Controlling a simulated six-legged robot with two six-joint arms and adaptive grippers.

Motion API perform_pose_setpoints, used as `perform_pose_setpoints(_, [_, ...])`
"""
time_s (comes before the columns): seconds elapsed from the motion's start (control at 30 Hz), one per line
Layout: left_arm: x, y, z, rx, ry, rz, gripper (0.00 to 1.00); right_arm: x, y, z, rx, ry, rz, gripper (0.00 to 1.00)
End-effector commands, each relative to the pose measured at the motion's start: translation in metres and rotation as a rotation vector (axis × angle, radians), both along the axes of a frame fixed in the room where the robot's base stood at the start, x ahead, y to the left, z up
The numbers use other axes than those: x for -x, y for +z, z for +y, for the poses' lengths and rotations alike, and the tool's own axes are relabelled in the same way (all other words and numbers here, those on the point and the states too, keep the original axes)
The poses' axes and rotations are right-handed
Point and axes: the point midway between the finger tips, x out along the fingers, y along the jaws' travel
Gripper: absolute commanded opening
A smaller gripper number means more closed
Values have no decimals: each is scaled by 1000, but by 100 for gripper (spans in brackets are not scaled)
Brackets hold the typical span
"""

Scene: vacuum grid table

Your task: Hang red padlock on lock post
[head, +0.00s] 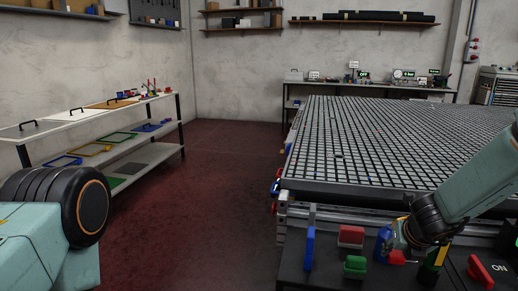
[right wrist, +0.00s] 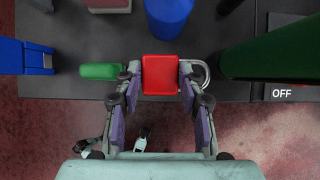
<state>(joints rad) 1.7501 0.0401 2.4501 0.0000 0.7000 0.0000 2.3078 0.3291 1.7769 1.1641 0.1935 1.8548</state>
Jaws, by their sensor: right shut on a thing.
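My right gripper (right wrist: 160,78) is shut on the red padlock (right wrist: 160,74), with one finger on each side of its body. The padlock's silver shackle (right wrist: 205,73) sticks out to the right in the right wrist view, partly behind a finger. In the head view my right gripper (head: 401,251) is over the front panel of the grid table, with the red padlock (head: 397,257) low between its fingers. I cannot tell which part is the lock post. Only part of my left arm shows in the head view; its gripper is out of frame.
Near the padlock are a blue cylinder (right wrist: 168,14), a green handle (right wrist: 101,71), a blue handle (right wrist: 26,57) and a large dark green cylinder (right wrist: 272,45). A red lever (head: 480,271) stands by the ON label. The grid table (head: 390,145) lies behind.

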Motion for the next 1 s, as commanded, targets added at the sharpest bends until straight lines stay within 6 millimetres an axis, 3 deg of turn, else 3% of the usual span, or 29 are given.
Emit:
perform_pose_setpoints(0.73, [0, -64, 0, 0, 0, 0, 40, 0, -85, 0, 1, 1, 0, 2])
perform_pose_setpoints(1.0, [0, -53, 0, 0, 0, 0, 40, 13, -59, 4, -1, 0, -1, 2])
